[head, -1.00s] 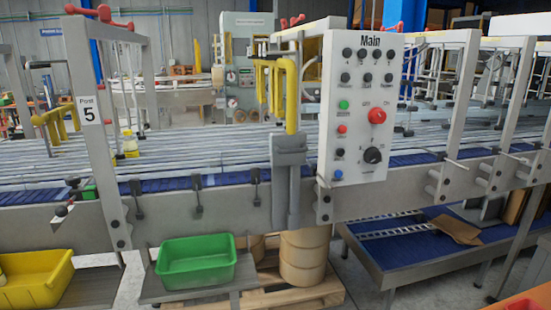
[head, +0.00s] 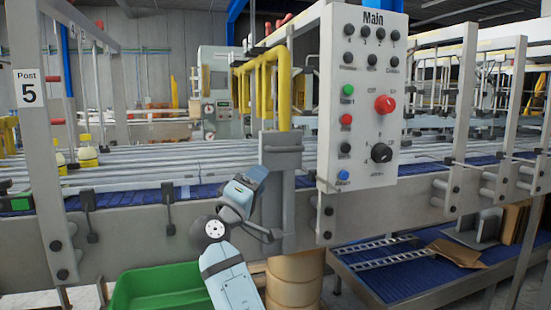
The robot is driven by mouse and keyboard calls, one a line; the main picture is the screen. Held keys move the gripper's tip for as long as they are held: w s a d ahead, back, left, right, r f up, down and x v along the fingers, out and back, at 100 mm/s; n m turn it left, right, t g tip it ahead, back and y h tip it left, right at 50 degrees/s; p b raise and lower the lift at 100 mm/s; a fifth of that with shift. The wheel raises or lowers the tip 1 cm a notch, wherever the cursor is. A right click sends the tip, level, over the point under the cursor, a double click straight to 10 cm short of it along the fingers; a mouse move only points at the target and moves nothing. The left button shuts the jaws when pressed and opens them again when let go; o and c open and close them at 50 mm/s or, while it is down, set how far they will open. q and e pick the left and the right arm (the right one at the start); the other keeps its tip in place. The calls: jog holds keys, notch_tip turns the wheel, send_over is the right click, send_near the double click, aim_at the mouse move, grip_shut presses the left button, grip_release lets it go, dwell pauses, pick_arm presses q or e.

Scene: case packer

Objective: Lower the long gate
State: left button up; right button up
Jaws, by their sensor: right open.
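A yellow gate (head: 283,75) with several hanging bars stands over the conveyor, left of the white Main panel. Its nearest upright runs down into a grey bracket (head: 281,145) on the conveyor's front side. My right gripper (head: 254,178) is in front of the conveyor, just left of and below this bracket, apparently not touching the gate. It is open and looks empty; its fingertips are mostly hidden by the hand. My left gripper is not in view.
The Main panel (head: 361,100) with buttons and knobs stands close on the right. Post 5 (head: 40,130) is at left. A green bin (head: 160,288) sits below, and a blue lower conveyor (head: 400,283) is at lower right.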

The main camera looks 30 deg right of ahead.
aim_at(285, 151)
jog(key=p+x, duration=0.1)
jog(key=x, duration=1.2)
jog(key=shift+d, duration=0.15)
jog(key=shift+f, duration=0.1)
grip_shut()
